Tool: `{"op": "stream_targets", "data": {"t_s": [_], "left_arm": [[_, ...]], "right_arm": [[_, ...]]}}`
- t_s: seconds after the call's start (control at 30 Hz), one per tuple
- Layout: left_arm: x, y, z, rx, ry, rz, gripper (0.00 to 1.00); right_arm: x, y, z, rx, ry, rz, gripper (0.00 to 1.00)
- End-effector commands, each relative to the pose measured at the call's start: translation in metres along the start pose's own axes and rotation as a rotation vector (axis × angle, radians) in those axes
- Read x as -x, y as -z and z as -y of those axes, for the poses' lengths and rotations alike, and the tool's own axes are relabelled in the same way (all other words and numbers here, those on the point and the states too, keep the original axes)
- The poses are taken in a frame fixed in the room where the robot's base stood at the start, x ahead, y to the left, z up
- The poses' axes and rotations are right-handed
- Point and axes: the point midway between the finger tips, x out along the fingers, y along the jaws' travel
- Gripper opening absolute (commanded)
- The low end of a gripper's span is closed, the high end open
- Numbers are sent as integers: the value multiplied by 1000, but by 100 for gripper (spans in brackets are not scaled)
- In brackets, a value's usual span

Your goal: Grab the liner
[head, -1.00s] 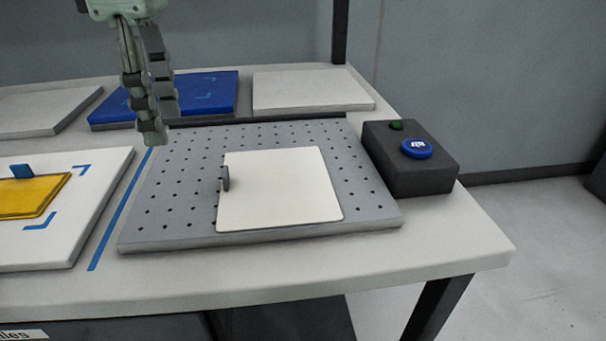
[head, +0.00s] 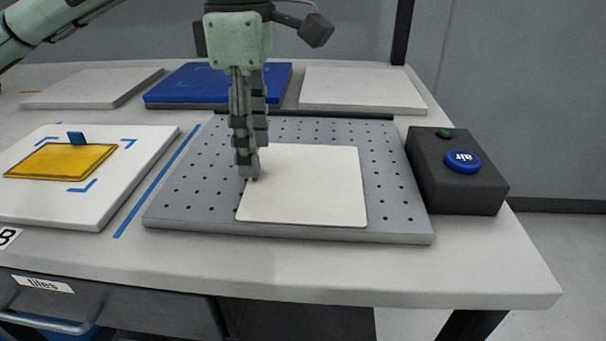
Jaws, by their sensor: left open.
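A cream-white square sheet, which I take for the liner (head: 310,190), lies flat on the grey perforated plate (head: 200,205). My left gripper (head: 249,170) points down with its fingertips at the sheet's left edge. It is open; its fingers overlap in this view, so the gap between them hardly shows. The small dark tab at that edge is almost wholly hidden by the fingertips, and I cannot tell whether they touch it. My right gripper is not in view.
A dark box with a blue "air" button (head: 463,161) stands right of the plate. A yellow tile (head: 62,162) with a blue tab lies on a white board (head: 90,210) at left. Behind are a blue board (head: 190,85) and pale boards (head: 360,88). The table's front strip is clear.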

Motion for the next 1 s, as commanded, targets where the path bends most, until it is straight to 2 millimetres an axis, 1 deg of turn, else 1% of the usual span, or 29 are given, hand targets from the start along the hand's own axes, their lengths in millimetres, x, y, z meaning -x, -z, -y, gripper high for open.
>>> {"op": "stream_targets", "data": {"t_s": [0.03, 0.1, 0.33, 0.37, 0.6, 0.63, 0.9, 1.0], "left_arm": [[-9, 1, 0, 1, 3, -2, 50], [-16, 1, 0, 1, 1, 0, 50], [-18, 0, 0, 0, 0, 1, 50], [-18, 0, 0, 0, 0, 1, 48], [-18, 0, 0, 0, 0, 0, 18], [-18, 0, 0, 0, 0, 0, 15], [-18, 0, 0, 0, 0, 0, 15], [-14, 0, 0, 0, -1, 1, 15]], "right_arm": [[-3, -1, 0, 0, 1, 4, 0], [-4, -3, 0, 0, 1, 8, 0], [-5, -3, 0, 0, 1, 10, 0], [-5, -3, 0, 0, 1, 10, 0], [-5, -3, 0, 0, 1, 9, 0], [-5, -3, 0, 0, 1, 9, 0], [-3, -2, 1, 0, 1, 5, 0], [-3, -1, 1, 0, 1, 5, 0]]}}
